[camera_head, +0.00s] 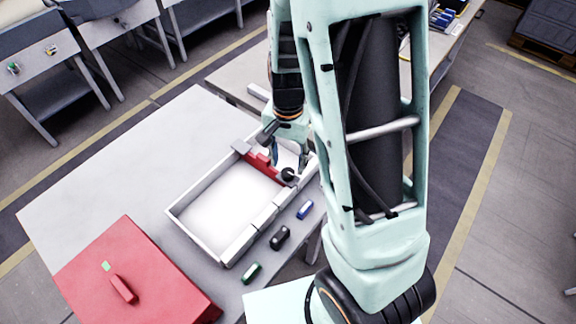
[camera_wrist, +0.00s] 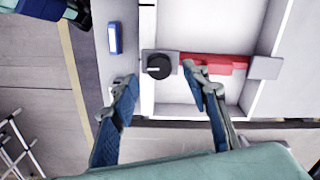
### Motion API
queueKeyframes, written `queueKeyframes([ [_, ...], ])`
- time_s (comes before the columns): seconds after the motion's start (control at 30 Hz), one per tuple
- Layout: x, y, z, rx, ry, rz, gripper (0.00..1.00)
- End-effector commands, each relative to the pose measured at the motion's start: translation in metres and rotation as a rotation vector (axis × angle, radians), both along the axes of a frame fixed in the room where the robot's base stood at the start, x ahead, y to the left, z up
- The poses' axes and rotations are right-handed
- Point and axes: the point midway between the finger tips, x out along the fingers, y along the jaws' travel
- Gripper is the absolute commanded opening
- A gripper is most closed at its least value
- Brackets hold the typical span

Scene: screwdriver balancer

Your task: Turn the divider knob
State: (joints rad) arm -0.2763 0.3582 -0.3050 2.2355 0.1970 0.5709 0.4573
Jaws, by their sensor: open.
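The divider knob (camera_wrist: 158,66) is black and round, with a light mark on its face. It sits on a grey end block of the red divider (camera_wrist: 213,63), which spans the white tray (camera_wrist: 252,100). In the head view the knob (camera_head: 287,174) is at the divider's near right end, and the red divider (camera_head: 262,166) runs from it to the upper left. My gripper (camera_wrist: 161,75) is open, its blue-padded fingers on either side of the knob in the wrist view, with nothing held. In the head view my gripper (camera_head: 287,152) is just above the knob; contact cannot be told.
A red box (camera_head: 135,270) with a handle stands at the table's lower left. Blue (camera_head: 305,209), black (camera_head: 280,237) and green (camera_head: 251,272) small items lie in a row beside the tray. The white table (camera_head: 120,170) is clear left of the tray.

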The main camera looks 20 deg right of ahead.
Motion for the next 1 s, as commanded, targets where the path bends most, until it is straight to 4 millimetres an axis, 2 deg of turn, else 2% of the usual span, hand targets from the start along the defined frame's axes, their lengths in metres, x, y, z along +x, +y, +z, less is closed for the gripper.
queueKeyframes([
  [0.2, 0.001, 0.0, 0.045, 0.001, -0.006, 0.001, 0.43],
  [0.43, 0.001, 0.0, 0.077, 0.0, -0.003, 0.001, 0.43],
  [0.6, 0.0, 0.0, 0.086, -0.001, -0.001, -0.001, 0.43],
  [1.0, 0.0, 0.0, 0.086, -0.001, 0.001, 0.0, 0.43],
])
